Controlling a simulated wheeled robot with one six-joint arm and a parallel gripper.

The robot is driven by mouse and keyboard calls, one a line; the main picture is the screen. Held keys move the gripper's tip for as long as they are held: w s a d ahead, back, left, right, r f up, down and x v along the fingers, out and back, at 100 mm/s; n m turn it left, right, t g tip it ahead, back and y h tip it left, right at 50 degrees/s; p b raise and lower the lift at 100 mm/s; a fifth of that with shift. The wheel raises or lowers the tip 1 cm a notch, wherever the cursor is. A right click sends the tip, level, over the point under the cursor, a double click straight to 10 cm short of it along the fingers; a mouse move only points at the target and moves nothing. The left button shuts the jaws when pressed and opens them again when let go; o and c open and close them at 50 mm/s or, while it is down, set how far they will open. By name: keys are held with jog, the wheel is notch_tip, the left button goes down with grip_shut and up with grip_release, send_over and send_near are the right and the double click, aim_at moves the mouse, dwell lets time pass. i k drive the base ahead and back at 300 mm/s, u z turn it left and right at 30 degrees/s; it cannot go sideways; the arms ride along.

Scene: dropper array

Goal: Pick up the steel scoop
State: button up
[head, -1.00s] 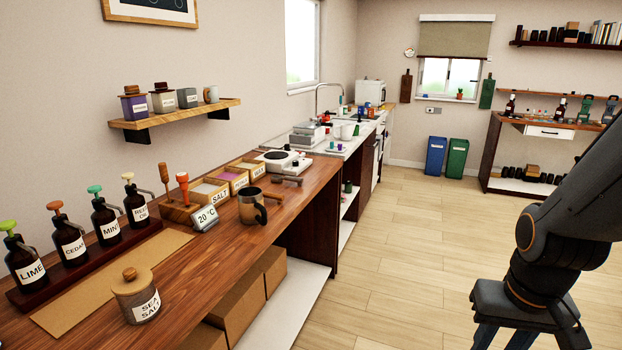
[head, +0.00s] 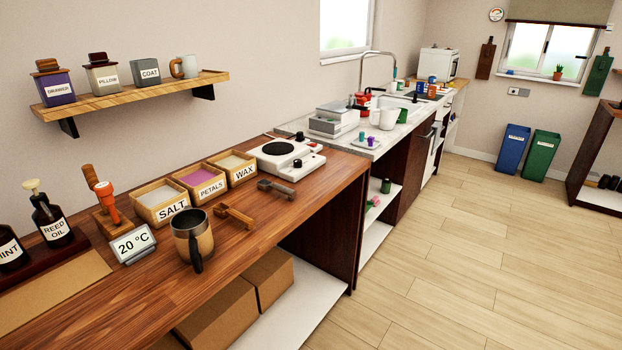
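A grey metal scoop (head: 277,189), which looks like the steel one, lies on the wooden counter (head: 290,215) in the head view. It is in front of the white hotplate and right of the wax box. A second, brown-gold scoop (head: 235,215) lies to its left, nearer the mug. Nothing covers the grey scoop. My gripper is not in the head view now.
A steel mug (head: 192,238) stands left of the scoops, beside a 20 °C display (head: 133,244). Boxes labelled salt (head: 160,207), petals (head: 202,183) and wax (head: 233,168) stand behind. A hotplate (head: 287,157) stands behind the grey scoop. The floor at right is clear.

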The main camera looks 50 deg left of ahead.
aim_at(278, 189)
jog(key=u, duration=0.35)
jog(key=i, duration=0.9)
jog(key=u, duration=1.4)
jog(key=i, duration=0.6)
jog(key=u, duration=0.55)
